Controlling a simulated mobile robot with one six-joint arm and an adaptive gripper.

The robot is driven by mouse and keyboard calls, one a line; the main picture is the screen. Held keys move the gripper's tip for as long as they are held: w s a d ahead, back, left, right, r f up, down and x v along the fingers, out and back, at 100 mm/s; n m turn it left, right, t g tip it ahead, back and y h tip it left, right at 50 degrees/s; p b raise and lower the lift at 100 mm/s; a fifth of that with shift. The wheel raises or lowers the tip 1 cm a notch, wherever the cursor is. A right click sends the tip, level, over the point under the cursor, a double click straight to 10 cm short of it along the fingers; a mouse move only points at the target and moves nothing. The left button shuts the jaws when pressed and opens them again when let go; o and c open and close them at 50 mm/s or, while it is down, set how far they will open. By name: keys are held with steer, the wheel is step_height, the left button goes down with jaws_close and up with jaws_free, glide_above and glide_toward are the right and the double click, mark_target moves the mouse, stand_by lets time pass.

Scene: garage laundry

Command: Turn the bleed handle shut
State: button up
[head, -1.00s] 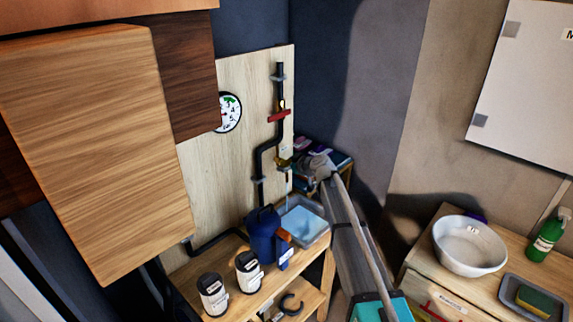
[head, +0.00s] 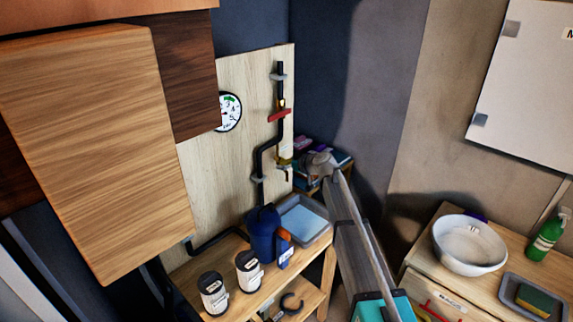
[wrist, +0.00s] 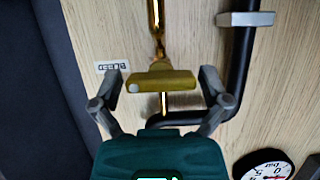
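The yellow bleed handle (wrist: 162,81) lies crosswise to its brass pipe in the wrist view, beside a small label (wrist: 113,66) that appears to read BLEED. It is small and partly unclear in the head view (head: 284,161). My gripper (wrist: 162,82) is open, with one finger at each end of the handle and a small gap showing on both sides. In the head view my gripper (head: 317,161) is just right of the handle, at the board's edge. No water stream shows under the outlet. The grey tray (head: 325,238) below holds water.
A red handle (head: 279,115) sits higher on the black pipe (head: 262,160). A round gauge (head: 230,112) is left of it. A blue jug (head: 262,233) and two labelled tins (head: 248,272) stand on the bench below. A wooden cabinet (head: 95,150) hangs at left.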

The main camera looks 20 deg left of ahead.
stand_by(0.6)
steer(key=n+t+b, duration=0.1)
steer(key=n+t, duration=0.2)
steer(key=n, duration=0.1)
steer(key=shift+s+f+h, duration=0.1)
steer(key=shift+h, duration=0.3)
steer(key=p+v, duration=0.4)
steer(key=v, duration=1)
steer(key=shift+p, duration=0.35)
steer(key=s+d+f+m+g+h, duration=0.2)
steer(key=s+d+f+m+h, duration=0.2)
steer(key=d, duration=0.9)
steer(key=s+d+f+m+g+h, duration=0.3)
steer(key=s+d+m, duration=0.4)
steer(key=s+d, duration=0.4)
steer(key=s+d+f+m+g+h, duration=0.3)
steer(key=s+d, duration=0.5)
steer(key=d, duration=0.8)
step_height(320, 180, down, 2)
steer(key=m+h, duration=0.1)
steer(key=m, duration=0.2)
steer(key=shift+d+h, duration=0.15)
steer(key=shift+h, duration=0.25)
steer(key=shift+s, duration=0.1)
